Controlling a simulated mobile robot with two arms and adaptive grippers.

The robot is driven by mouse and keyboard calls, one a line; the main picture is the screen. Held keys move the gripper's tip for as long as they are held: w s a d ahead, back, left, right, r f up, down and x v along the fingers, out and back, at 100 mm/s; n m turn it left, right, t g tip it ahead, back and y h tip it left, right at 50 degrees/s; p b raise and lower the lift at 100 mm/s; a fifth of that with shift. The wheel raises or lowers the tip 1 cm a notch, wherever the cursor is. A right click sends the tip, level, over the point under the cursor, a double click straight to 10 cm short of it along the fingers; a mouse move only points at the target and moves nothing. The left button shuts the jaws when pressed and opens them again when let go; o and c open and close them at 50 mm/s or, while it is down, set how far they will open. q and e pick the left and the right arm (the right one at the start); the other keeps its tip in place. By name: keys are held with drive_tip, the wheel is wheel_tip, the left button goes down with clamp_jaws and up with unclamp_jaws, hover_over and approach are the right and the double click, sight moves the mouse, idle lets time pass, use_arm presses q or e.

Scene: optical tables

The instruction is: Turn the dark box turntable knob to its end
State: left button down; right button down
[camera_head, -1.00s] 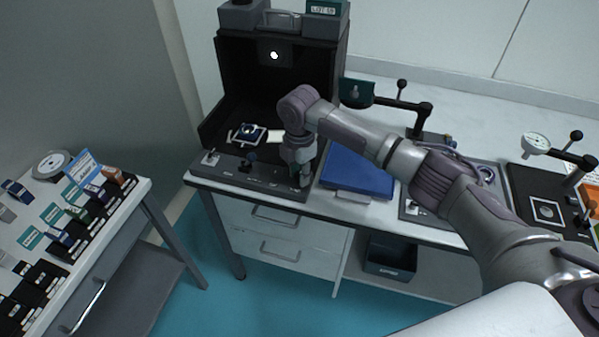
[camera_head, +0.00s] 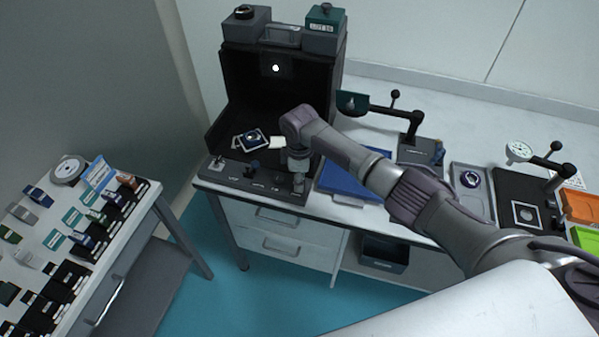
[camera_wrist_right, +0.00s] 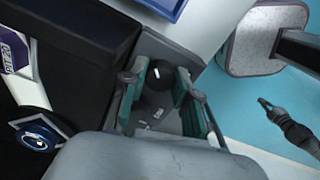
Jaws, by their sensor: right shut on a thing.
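The dark box (camera_head: 228,85) stands open at the front on the optical table. A plate with a round blue-and-white part (camera_head: 252,137) lies inside; part of it also shows in the wrist view (camera_wrist_right: 37,135). Its front panel (camera_head: 232,172) carries several small controls. My right gripper (camera_head: 298,185) points down at the panel's right end. In the wrist view, its two green-padded fingers (camera_wrist_right: 170,100) are on either side of a dark round knob (camera_wrist_right: 158,77) and shut on it. The knob is hidden by the gripper in the head view.
A blue tray (camera_head: 350,178) lies just right of the panel, under my right forearm. Stands with arms (camera_head: 415,150) and a dial gauge (camera_head: 519,151) are farther right. A side table (camera_head: 150,195) with several small boxes stands at the left.

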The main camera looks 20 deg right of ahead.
drive_tip(key=m+p, duration=0.1)
drive_tip(key=m, duration=0.1)
drive_tip(key=m+p, duration=0.1)
drive_tip(key=shift+a+r+m, duration=0.1)
drive_tip(key=shift+r+m, duration=0.1)
drive_tip(key=shift+m, duration=0.2)
drive_tip(key=m+p, duration=0.2)
drive_tip(key=shift+m, duration=0.4)
drive_tip(key=m+p, duration=0.1)
drive_tip(key=m, duration=0.1)
drive_tip(key=shift+m, duration=0.3)
drive_tip(key=m+p, duration=0.1)
drive_tip(key=m, duration=0.2)
drive_tip(key=shift+f+m+p, duration=0.1)
drive_tip(key=shift+m+p, duration=0.2)
drive_tip(key=shift+p, duration=0.05)
drive_tip(key=m+p, duration=0.1)
drive_tip(key=m, duration=0.5)
drive_tip(key=shift+p, duration=0.3)
drive_tip(key=m, duration=0.3)
drive_tip(key=shift+m, duration=0.4)
drive_tip(key=shift+w+m+p, duration=0.1)
drive_tip(key=shift+m+p, duration=0.25)
drive_tip(key=shift+m, duration=1.15)
